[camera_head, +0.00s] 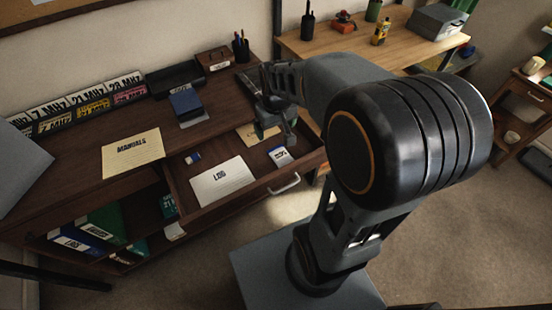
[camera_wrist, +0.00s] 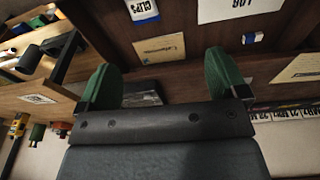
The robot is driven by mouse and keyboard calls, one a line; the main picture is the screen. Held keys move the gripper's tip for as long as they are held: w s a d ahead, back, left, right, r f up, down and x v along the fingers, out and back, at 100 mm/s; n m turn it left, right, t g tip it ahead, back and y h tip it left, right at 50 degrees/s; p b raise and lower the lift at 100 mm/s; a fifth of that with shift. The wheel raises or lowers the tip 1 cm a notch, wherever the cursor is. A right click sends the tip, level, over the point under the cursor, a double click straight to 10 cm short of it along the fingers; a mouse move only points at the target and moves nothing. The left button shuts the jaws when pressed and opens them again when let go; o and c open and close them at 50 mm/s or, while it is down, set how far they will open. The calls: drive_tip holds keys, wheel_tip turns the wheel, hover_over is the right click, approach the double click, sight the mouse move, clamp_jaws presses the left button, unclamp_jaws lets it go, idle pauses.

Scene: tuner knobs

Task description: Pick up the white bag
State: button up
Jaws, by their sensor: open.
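A small white bag (camera_head: 281,156) with a blue band lies in the open drawer, toward its right end. In the wrist view the white bag (camera_wrist: 143,10) shows at the top edge, partly cut off, with lettering that seems to read "CLIPS". My gripper (camera_head: 277,125) is over the back right part of the drawer, behind the bag and apart from it. In the wrist view my gripper's green-padded fingers (camera_wrist: 163,82) are spread wide, with nothing held between them.
The open drawer (camera_head: 228,207) also holds a LOG sheet (camera_head: 222,181), a blue-and-white block (camera_head: 193,158) and a tan card (camera_wrist: 160,47). A MANUALS envelope (camera_head: 132,153) and a blue box (camera_head: 186,103) lie on the desk top. Cluttered desk space stands behind.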

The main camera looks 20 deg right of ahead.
drive_tip(key=shift+o, duration=0.7)
drive_tip(key=w+d+f+g, duration=0.1)
drive_tip(key=w+d+f, duration=0.4)
drive_tip(key=f, duration=0.4)
drive_tip(key=shift+w+f+n+g+b, duration=0.3)
drive_tip(key=shift+w+g+b, duration=0.1)
drive_tip(key=shift+w, duration=0.3)
hover_over(281, 155)
drive_tip(key=f, duration=0.8)
drive_tip(key=shift+w+d+f, duration=0.1)
drive_tip(key=shift+w, duration=0.1)
drive_tip(key=shift+s+f, duration=0.1)
drive_tip(key=shift+f, duration=3)
drive_tip(key=shift+c, duration=0.4)
drive_tip(key=c, duration=0.7)
